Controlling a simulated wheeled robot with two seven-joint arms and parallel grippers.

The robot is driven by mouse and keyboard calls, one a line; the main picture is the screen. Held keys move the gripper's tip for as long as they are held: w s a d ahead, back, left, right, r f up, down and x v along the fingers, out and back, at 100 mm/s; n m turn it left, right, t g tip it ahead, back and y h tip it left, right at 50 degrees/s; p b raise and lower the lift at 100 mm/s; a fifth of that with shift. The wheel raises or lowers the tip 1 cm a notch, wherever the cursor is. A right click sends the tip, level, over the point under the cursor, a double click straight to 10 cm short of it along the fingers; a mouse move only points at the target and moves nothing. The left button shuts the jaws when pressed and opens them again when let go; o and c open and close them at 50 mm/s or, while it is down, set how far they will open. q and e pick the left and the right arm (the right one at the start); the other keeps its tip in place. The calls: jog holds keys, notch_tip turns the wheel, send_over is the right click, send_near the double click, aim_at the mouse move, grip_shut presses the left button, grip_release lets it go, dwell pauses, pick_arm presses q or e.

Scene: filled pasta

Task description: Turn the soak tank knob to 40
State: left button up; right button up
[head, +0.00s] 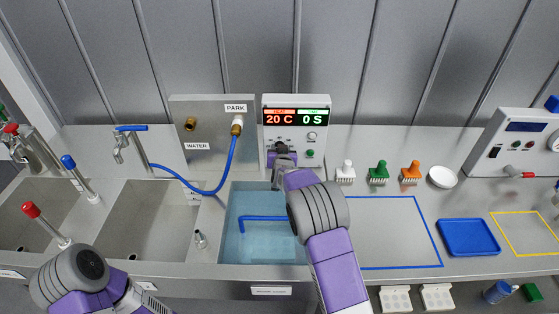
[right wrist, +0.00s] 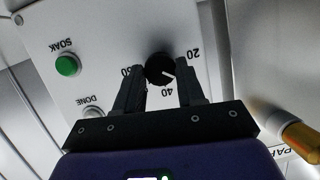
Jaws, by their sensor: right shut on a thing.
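The soak tank's control panel (head: 318,112) stands behind the water-filled tank (head: 228,215). Its display (head: 292,118) reads 20 C and 0 S. The black knob (right wrist: 158,66) shows in the right wrist view with marks 20, 40 and 60 around it, upside down there. Its white pointer line lies between 20 and 40. My right gripper (right wrist: 160,76) is shut on the knob, one finger on each side. In the head view my right gripper (head: 283,156) is at the panel's lower left and mostly hides the knob. My left arm shows at bottom left, its gripper out of view.
A green SOAK button (right wrist: 67,66) and a pale DONE button (right wrist: 94,113) sit on the panel. A blue hose (head: 229,168) hangs left of it. White, green (head: 378,172) and orange brushes stand to the right, with a blue tray (head: 468,238) beyond.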

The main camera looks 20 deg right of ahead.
jog(key=shift+s+d+f+m+t+y+b, duration=0.1)
jog(key=shift+m+t+y+b, duration=0.35)
jog(key=shift+m+b, duration=1.4)
jog(key=shift+w+d+f+m+t+y+b, duration=0.1)
jog(key=shift+m+t+y+b, duration=0.4)
jog(key=shift+b, duration=2.45)
jog(key=shift+s+d+f+m+t+y+b, duration=0.15)
jog(key=shift+m+y+b, duration=0.6)
jog(key=shift+m+b, duration=1.15)
jog(key=shift+a+r+n+b, duration=0.1)
jog(key=shift+r+n+b, duration=0.05)
jog(key=shift+n+b, duration=0.35)
jog(key=o, duration=1)
jog(key=shift+o, duration=0.2)
jog(key=s+r, duration=0.1)
jog(key=s, duration=0.6)
jog(key=shift+s, duration=0.2)
